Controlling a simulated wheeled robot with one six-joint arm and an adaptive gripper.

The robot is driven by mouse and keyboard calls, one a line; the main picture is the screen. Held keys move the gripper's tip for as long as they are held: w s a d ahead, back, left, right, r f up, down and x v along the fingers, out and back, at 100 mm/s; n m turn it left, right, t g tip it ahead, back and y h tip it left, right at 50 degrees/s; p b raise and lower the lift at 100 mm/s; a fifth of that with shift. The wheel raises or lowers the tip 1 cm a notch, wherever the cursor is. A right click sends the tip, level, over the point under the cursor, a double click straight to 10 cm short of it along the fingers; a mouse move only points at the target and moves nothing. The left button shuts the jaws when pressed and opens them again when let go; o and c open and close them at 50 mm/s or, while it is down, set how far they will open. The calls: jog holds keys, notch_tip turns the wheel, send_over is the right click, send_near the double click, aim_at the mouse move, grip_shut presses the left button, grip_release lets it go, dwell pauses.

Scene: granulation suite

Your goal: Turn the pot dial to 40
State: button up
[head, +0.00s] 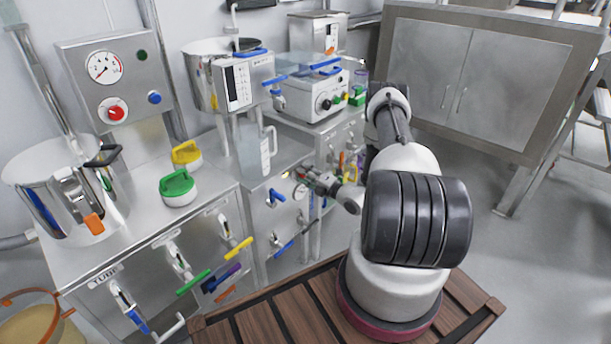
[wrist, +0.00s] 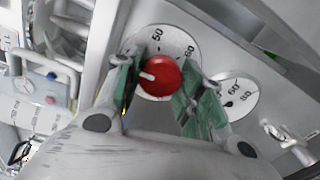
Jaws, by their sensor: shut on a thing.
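In the wrist view a round red knob (wrist: 163,82) sits on a white scale plate (wrist: 178,43). The numbers 50 and 60 show on the plate; the rest is hidden by the knob and my fingers. A short white mark on the knob points to the left of the picture, and I cannot read the number it meets. My gripper (wrist: 160,88) is shut on the knob, with a green finger pad on each side.
A second white dial (wrist: 235,93), marked 60 and 80, is close to my right finger. In the head view, handles such as a blue one (head: 277,198) stick out nearby. A steel pot (head: 62,190) and a jug (head: 254,150) stand on the counters above.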

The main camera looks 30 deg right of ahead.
jog(key=shift+f, duration=0.1)
dwell(0.3)
jog(key=o, duration=1)
jog(key=shift+s+d, duration=0.1)
jog(key=shift+s, duration=0.05)
jog(key=v, duration=1.1)
jog(key=shift+s+d, duration=0.1)
jog(key=shift+s, duration=0.3)
